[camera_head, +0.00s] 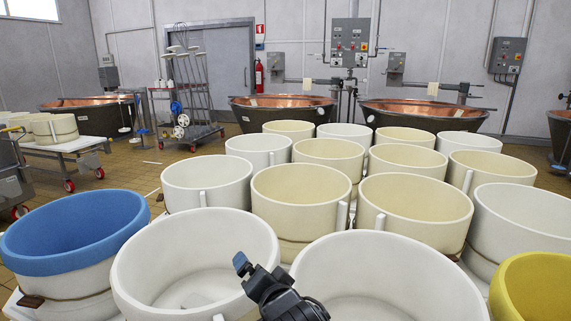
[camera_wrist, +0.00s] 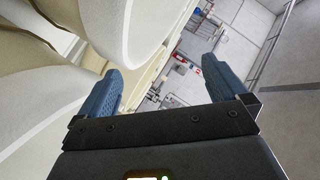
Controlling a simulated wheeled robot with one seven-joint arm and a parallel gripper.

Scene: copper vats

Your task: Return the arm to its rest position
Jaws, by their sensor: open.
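My gripper (camera_wrist: 160,85) shows in the wrist view with its two blue fingers wide apart and nothing between them. In the head view my gripper (camera_head: 240,262) shows at the bottom centre as a dark arm end with a blue fingertip. It is in front of the near white tubs, over the gap between them in the picture. Whether it touches a rim cannot be told. The wrist view is tilted and shows pale tub rims on the left and the far wall on the right.
A blue-rimmed tub (camera_head: 72,232), a white tub (camera_head: 128,268), another white tub (camera_head: 440,290) and a yellow tub (camera_head: 535,290) stand nearest. Several cream tubs (camera_head: 415,215) are packed behind. Copper vats (camera_head: 285,102) line the back wall. Tiled floor (camera_head: 130,170) is open at the left.

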